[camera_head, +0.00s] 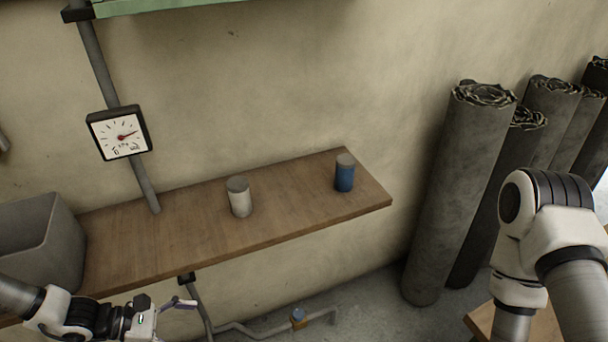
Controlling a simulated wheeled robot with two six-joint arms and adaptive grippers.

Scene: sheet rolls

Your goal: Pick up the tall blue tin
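The tall blue tin (344,176) stands upright on the wooden shelf (290,222), near its right end, with a grey lid on top. A white tin (240,198) with a grey lid stands to its left on the same shelf. My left gripper (180,306) is at the bottom left, below the shelf's front edge and well away from the blue tin. Its fingers look apart, with nothing between them. My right arm comes in at the right, bent downward, and its gripper is out of the frame.
A grey bin (40,245) stands at the shelf's left end. A gauge (120,132) on a pipe rises behind the shelf. Several dark sheet rolls (455,190) lean against the wall at right. A thin pipe (260,331) runs low beneath the shelf. The shelf between the tins is clear.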

